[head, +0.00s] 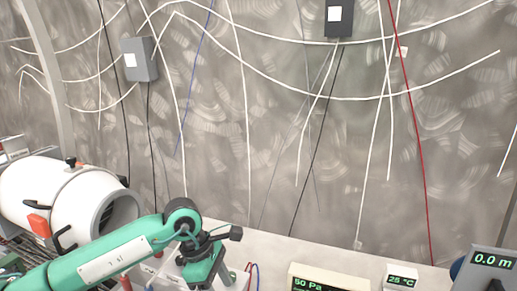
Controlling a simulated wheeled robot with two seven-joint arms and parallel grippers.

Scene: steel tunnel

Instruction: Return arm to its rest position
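My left arm, teal with a white label plate, comes in from the lower left and bends down at a dark wrist joint. The end of this arm, with the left gripper (208,268), points down at the bottom edge of the picture. Its fingertips cannot be made out, so I cannot tell whether it is open or shut or holds anything. My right arm and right gripper are not in view.
A white cylindrical chamber (60,192) with an open round end stands at the left, close to my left arm. A pale bench (270,245) carries a "50 Pa" display (325,280), a "25 °C" display (401,277) and a "0.0 m" display (490,262). Cables hang on the wall behind.

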